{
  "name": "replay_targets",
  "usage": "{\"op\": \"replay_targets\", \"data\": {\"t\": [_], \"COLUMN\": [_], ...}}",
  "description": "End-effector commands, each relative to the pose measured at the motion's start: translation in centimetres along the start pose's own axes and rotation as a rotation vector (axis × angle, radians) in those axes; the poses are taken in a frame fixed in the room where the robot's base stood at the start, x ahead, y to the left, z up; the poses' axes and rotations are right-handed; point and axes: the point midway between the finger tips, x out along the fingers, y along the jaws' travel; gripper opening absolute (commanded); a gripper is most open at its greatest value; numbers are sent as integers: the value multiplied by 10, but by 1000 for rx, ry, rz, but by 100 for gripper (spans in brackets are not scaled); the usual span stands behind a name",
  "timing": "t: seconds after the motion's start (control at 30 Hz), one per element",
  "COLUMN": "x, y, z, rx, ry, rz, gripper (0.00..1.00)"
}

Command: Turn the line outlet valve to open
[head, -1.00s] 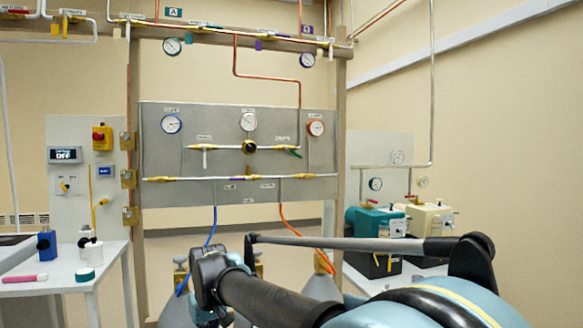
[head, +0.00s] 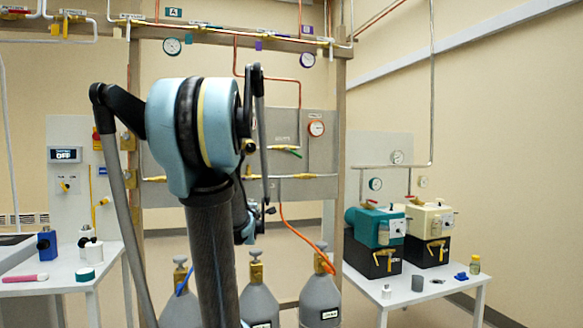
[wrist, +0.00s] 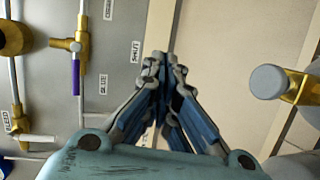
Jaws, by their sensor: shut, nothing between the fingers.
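A grey valve panel (head: 320,165) stands ahead, largely hidden behind my arm. On it a valve with a green handle (head: 290,152) shows right of a dark knob (head: 250,147); the handle slopes slightly down to the right. In the wrist view, a brass valve with a purple handle (wrist: 75,77) and a white-handled valve (wrist: 38,138) are at the left. I cannot read which label marks the line outlet. My gripper (wrist: 160,58) is shut and empty, apart from these handles. In the head view my gripper (head: 268,210) is small, in front of the panel's lower edge.
Grey gas cylinders (head: 320,292) stand below the panel, with an orange hose (head: 290,232). A right-hand table (head: 425,292) holds teal and cream pumps. A left table (head: 70,280) holds small items. A grey knob on brass (wrist: 268,82) is right of the gripper in the wrist view.

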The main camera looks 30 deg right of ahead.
Motion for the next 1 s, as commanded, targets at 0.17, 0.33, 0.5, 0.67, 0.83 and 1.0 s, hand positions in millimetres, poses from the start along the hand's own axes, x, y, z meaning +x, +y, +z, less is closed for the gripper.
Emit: {"op": "replay_targets", "data": {"t": [0.17, 0.33, 0.5, 0.67, 0.83, 1.0], "x": [43, 66, 75, 77, 82, 100], "y": [55, 94, 116, 125, 131, 146], "z": [45, 90, 123, 138, 141, 141], "rx": [-290, -576, -801, -915, -946, -945], "ry": [-75, -176, -281, -341, -358, -356], "rz": [221, 405, 533, 594, 610, 610], "gripper": [0, 0, 0, 0, 0, 0]}}
